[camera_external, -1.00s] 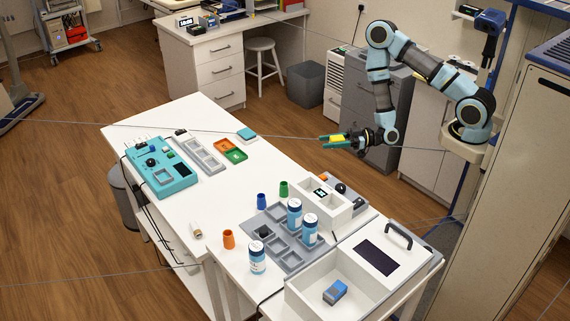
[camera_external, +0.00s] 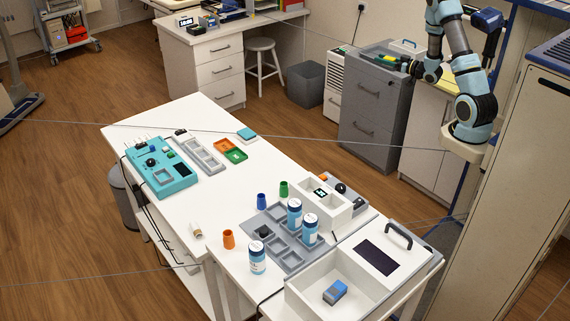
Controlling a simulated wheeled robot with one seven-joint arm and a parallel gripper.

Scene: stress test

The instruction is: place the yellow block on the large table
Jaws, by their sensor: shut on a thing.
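My gripper (camera_external: 386,60) is at the upper right, in front of or over the top of the grey drawer cabinet. Its teal fingers point left and are shut on the small yellow block (camera_external: 390,59), which shows only as a little patch between them. The large white table (camera_external: 225,213) stands in the middle of the room, well to the lower left of my gripper. The block is apart from this table.
The table carries a teal device (camera_external: 160,170), grey trays, orange and green trays, several cups and blue-labelled bottles (camera_external: 258,262). A white bin (camera_external: 330,280) stands at its near end. The grey cabinet (camera_external: 372,105) is by my gripper. Bare tabletop lies mid-left.

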